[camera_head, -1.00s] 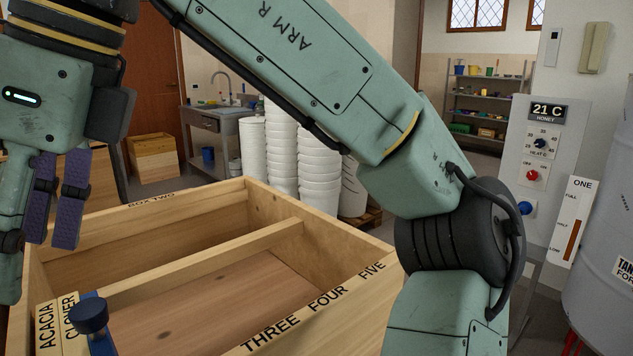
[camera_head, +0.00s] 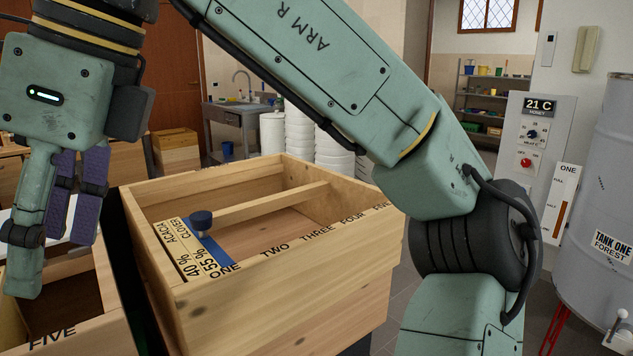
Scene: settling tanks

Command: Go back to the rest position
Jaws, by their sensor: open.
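My gripper (camera_head: 78,200) hangs at the left of the view, pointing down, with its purple-padded fingers apart and nothing seen between them. My green arm bends across the upper middle and down the right side. The gripper is left of the wooden box (camera_head: 290,280) marked with number words and appears above another wooden box (camera_head: 85,338) marked FIVE at the lower left. No separate rest stand shows.
The TANK ONE drum (camera_head: 612,190) and control panel (camera_head: 537,135) stand at right. White tubs and a sink are behind.

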